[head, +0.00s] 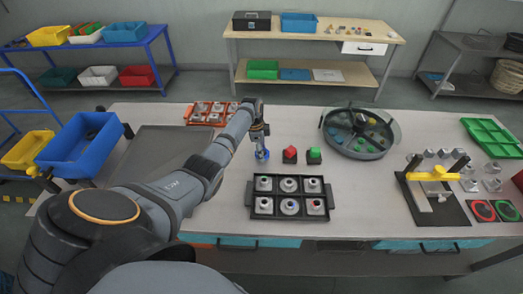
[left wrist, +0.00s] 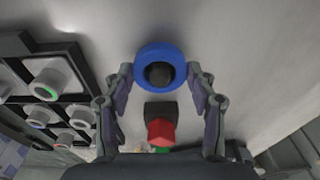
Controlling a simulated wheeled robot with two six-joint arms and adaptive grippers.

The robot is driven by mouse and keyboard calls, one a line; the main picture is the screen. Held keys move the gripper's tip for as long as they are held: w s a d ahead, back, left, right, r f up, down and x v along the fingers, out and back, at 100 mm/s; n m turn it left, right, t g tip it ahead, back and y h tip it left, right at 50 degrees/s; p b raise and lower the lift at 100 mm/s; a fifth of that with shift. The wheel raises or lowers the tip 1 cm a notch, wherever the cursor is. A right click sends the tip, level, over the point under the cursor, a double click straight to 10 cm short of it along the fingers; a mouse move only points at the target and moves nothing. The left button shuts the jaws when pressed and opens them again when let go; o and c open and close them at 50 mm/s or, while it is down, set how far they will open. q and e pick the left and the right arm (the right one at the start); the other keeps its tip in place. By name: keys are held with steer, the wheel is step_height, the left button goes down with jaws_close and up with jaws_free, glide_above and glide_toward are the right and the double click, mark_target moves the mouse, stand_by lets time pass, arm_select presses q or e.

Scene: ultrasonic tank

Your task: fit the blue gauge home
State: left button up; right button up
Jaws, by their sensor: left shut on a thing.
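The blue gauge is a ring with a dark round centre, in the left wrist view (left wrist: 160,53). It also shows small in the head view (head: 262,156). My left gripper (head: 261,148) is shut on it, one finger at each side in the left wrist view (left wrist: 161,82). It hangs over the pale table, behind the black tray (head: 251,200) of six metal sockets. In the left wrist view the tray (left wrist: 75,60) lies at the left; some sockets show green, blue or red rings. Whether the gauge touches the table is unclear. My right gripper is out of view.
A round divided tray (head: 383,148) is farther right, then a yellow clamp fixture (head: 435,175). An orange tray (head: 187,118) lies behind my left arm.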

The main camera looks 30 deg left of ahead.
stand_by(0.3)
arm_select(q)
steer(key=o, duration=1.4)
steer(key=shift+o, duration=0.2)
step_height(320, 180, up, 12)
steer(key=a, duration=0.1)
steer(key=shift+s+a, duration=0.25)
steer(key=shift+s, duration=0.2)
steer(key=shift+f, duration=0.1)
